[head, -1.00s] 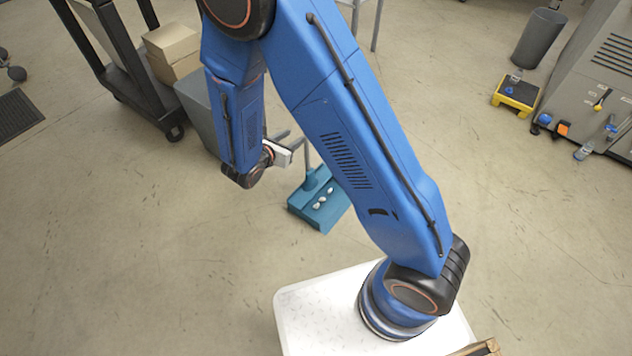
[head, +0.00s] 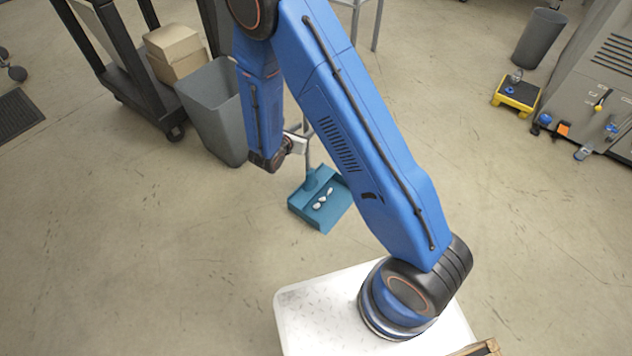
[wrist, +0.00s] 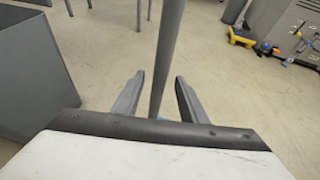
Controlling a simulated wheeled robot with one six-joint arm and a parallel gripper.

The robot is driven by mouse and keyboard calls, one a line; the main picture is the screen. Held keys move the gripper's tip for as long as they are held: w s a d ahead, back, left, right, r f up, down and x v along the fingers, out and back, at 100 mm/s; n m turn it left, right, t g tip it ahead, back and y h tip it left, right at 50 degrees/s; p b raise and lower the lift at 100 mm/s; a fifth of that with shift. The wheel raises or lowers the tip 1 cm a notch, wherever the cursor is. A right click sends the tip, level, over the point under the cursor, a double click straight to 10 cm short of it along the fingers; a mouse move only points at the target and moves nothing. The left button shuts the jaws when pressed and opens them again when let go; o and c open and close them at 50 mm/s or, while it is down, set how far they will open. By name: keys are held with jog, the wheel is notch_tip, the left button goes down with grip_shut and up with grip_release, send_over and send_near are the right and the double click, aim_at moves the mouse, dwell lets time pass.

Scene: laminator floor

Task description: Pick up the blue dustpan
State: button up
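The blue dustpan (head: 338,208) lies on the floor in the middle of the head view, with several small white bits in it. Its grey upright handle (head: 308,153) rises at the pan's back, partly hidden by my arm. In the wrist view the handle (wrist: 167,60) stands as a grey pole between my gripper's two fingers. My gripper (wrist: 160,95) is open, one finger on each side of the pole, with gaps showing. In the head view my gripper (head: 303,138) is beside the handle, above the pan. The pan is almost wholly hidden in the wrist view.
A grey bin (head: 215,115) stands left of my gripper and shows at the left in the wrist view (wrist: 40,75). A black cart (head: 125,85) with cardboard boxes (head: 172,52) is behind it. A yellow-and-black step (head: 516,92) and grey machine are right. Front floor is clear.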

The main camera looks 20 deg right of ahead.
jog(key=shift+x, duration=2.75)
grip_shut()
